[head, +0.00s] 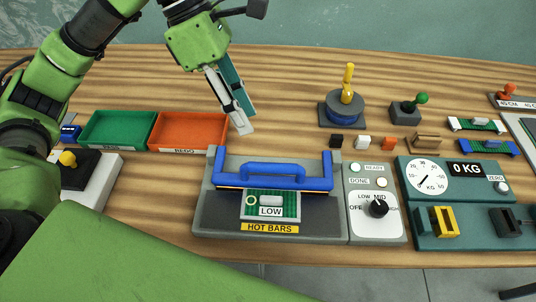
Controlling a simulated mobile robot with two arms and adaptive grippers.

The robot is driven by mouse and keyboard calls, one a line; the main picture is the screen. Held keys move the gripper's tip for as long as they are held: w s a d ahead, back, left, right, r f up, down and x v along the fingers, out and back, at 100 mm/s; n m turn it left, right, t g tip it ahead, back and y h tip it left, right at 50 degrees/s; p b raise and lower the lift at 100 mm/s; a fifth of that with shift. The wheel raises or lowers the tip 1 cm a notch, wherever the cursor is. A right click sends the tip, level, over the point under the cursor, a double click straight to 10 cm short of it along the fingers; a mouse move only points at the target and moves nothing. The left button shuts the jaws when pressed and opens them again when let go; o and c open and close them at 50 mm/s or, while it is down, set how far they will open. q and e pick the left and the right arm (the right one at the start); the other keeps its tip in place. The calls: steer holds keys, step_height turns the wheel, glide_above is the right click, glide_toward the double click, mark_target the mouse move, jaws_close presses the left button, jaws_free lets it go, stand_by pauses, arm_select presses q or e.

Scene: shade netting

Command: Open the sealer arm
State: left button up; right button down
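The sealer (219,217) stands at the table's front middle, with a grey base labelled HOT BARS. A blue handle (272,165) rises from the arm. A green-and-white piece marked LOW (270,213) lies on the base just in front of the arm. My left gripper (248,122) points down behind the sealer, apart from the handle. Its fingers look apart with nothing between them. My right gripper is not in view.
A green tray (82,127) and an orange tray (154,144) stand left of the gripper. A control panel with a dial (376,208) adjoins the sealer's right, then a KG scale (404,172). Small blocks, a blue round stand (345,113) and knobs stand behind. Bare wood lies behind the sealer.

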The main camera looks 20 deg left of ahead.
mark_target(272, 165)
arm_select(q)
steer(key=p+x, duration=0.1)
steer(key=x, duration=1.1)
steer(key=shift+p, duration=0.4)
jaws_close()
